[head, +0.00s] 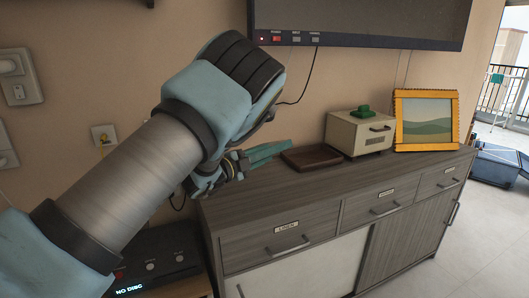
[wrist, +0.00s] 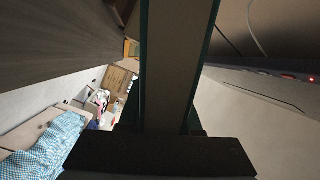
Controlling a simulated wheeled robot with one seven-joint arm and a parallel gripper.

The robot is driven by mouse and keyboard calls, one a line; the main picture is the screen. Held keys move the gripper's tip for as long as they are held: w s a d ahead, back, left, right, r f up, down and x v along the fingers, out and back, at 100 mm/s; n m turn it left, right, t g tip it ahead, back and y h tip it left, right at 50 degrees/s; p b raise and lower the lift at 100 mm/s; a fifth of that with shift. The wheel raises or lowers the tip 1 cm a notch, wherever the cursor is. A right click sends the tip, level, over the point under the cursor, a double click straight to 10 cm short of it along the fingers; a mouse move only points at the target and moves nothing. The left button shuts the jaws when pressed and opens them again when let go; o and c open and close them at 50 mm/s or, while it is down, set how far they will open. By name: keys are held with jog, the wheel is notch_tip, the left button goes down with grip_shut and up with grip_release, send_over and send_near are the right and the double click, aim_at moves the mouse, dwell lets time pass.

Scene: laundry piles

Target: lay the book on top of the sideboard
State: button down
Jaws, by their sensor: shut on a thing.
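The book is a thin teal thing (head: 268,151) in the head view, held by my gripper (head: 238,162) above the left end of the sideboard. In the wrist view the book (wrist: 170,65) is edge-on, with pale pages between teal covers, and runs up from the gripper body. My gripper is shut on it. The sideboard (head: 260,202) is grey-brown wood with labelled drawers and a pale sliding door. My arm covers its far left corner. Whether the book touches the sideboard top cannot be told.
A dark brown tray (head: 312,156), a cream box (head: 345,138) with a green thing on top, and an orange-framed picture (head: 427,120) stand along the sideboard's back. A television (head: 360,22) hangs above. The front strip of the top is clear.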

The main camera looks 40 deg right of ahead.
jog(key=shift+f+b, duration=3.1)
jog(key=shift+f, duration=1.5)
jog(key=c, duration=0.5)
grip_release()
jog(key=shift+f, duration=0.15)
jog(key=shift+a, duration=0.1)
jog(key=a+b, duration=0.2)
jog(key=a, duration=0.8)
jog(key=shift+w+a, duration=0.1)
jog(key=shift+a, duration=0.25)
